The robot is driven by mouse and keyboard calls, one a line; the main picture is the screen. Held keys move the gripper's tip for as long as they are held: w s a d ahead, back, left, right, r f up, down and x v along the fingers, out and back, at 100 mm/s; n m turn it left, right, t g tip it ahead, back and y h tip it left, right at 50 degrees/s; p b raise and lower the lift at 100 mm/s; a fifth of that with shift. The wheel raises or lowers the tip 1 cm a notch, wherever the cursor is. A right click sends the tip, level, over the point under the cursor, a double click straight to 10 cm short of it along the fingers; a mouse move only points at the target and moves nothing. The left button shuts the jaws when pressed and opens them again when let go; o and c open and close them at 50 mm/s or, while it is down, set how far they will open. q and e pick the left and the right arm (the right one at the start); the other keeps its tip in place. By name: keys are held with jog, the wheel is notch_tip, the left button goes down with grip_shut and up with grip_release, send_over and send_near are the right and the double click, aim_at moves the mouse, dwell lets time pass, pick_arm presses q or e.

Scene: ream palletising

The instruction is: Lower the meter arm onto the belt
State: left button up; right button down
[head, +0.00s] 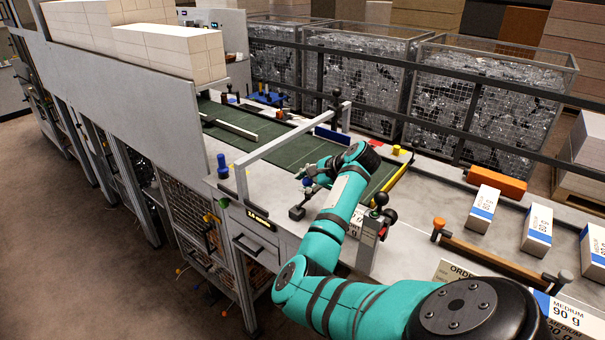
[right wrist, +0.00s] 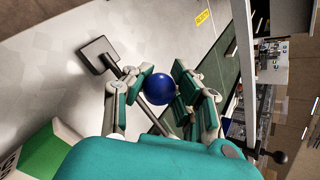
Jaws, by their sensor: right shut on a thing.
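The meter arm shows in the right wrist view as a grey rod with a blue ball knob (right wrist: 160,88) and a square grey foot (right wrist: 98,55). My right gripper (right wrist: 165,98) is shut on the knob, with teal finger pads on both sides of it. In the head view my right gripper (head: 312,177) is at the near side of the green belt (head: 262,142). The dark square foot (head: 297,213) shows below it, over the pale table top beside the belt. Whether the foot touches the table I cannot tell. My left gripper is out of view.
A grey frame (head: 290,138) spans the belt just beyond my gripper. A ball-topped post (head: 377,205) stands close to the right of my arm. Wrapped reams (head: 538,228) and an orange block (head: 497,182) lie at the right. A grey partition (head: 150,115) borders the left.

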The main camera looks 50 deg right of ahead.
jog(key=shift+s+d+r, duration=0.1)
jog(key=shift+d+r, duration=0.05)
jog(key=shift+d, duration=0.1)
jog(key=c, duration=1.4)
grip_release()
jog(key=shift+c, duration=0.2)
jog(key=o, duration=0.5)
jog(key=shift+s+d, duration=0.15)
jog(key=shift+s, duration=0.1)
jog(key=shift+c, duration=0.2)
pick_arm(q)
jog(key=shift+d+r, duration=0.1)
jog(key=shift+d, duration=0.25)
pick_arm(e)
jog(key=shift+s, duration=0.1)
jog(key=shift+w+r, duration=0.1)
jog(key=shift+w, duration=0.1)
jog(key=r, duration=0.9)
jog(key=shift+s+r, duration=0.2)
jog(key=shift+r, duration=0.15)
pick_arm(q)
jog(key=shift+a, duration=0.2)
